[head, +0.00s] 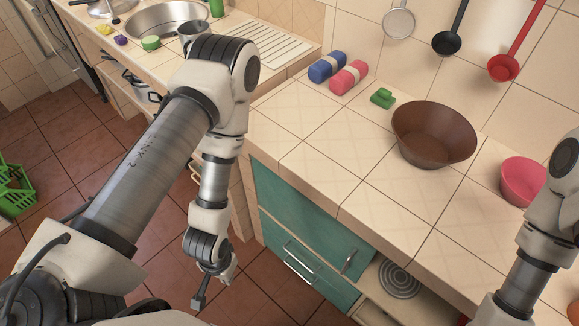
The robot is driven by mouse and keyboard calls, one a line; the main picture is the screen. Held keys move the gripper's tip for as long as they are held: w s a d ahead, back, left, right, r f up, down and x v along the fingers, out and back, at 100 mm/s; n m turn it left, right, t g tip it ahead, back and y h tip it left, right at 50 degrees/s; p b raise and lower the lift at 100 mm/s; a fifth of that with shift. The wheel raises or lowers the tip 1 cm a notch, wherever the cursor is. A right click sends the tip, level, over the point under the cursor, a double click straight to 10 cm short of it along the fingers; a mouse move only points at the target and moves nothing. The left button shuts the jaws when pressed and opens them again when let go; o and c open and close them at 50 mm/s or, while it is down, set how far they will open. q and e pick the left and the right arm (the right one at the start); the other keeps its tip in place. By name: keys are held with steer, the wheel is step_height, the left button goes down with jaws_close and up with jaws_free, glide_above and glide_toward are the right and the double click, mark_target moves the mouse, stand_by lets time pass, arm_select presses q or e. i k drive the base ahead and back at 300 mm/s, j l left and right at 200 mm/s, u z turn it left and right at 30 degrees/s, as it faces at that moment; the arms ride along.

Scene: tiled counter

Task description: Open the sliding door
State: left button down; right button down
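A teal sliding door (305,222) sits under the tiled counter, with a short upright metal handle (349,261) near its right edge. To its right the cabinet front is open, showing a shelf with a round grey ringed object (398,279). My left gripper (212,286) hangs low over the floor, left of the door and apart from it. It holds nothing that I can see, and its finger opening is unclear. My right arm comes down at the right edge, but its gripper is out of the picture.
The counter (300,130) juts above the door. On it are a brown bowl (433,137), a pink bowl (522,181), blue (326,67) and pink (349,77) rolls and a green block (382,97). Long metal handles (301,262) show lower left. Floor beside my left gripper is clear.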

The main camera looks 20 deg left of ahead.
mark_target(346, 251)
steer(key=u, duration=0.5)
steer(key=j+z, duration=0.45)
steer(key=k+j+z, duration=0.1)
steer(key=z, duration=0.3)
steer(key=k+j+z, duration=0.15)
steer(key=z, duration=0.3)
steer(key=k+z, duration=0.65)
steer(key=z, duration=0.3)
